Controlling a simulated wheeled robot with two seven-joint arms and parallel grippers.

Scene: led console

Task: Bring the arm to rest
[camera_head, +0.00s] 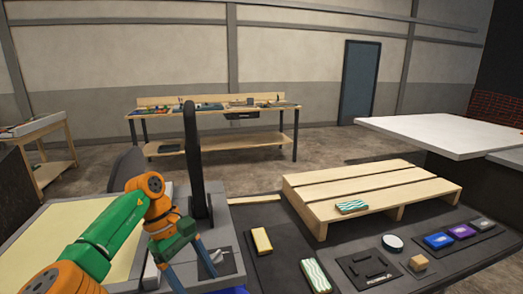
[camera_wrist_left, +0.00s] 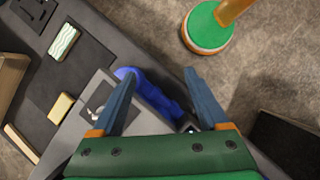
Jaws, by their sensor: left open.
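My left arm, green and orange, comes in from the left in the head view. Its gripper (camera_head: 191,278) has two blue fingers pointing down, in front of a grey panel (camera_head: 228,241) with a light metal fitting (camera_head: 216,257). In the left wrist view the gripper (camera_wrist_left: 160,78) is open, its fingers wide apart with nothing held. A blue curved thing (camera_wrist_left: 152,96) shows beyond and between the fingers; I cannot tell whether they touch it. My right gripper is in neither view.
On the dark worktop are a yellow block (camera_head: 262,241), a wavy-patterned block (camera_head: 315,275), a slatted wooden platform (camera_head: 365,184), a round disc (camera_head: 393,243) and a tray with coloured blocks (camera_head: 487,238). A black post (camera_head: 193,150) stands close behind my left gripper.

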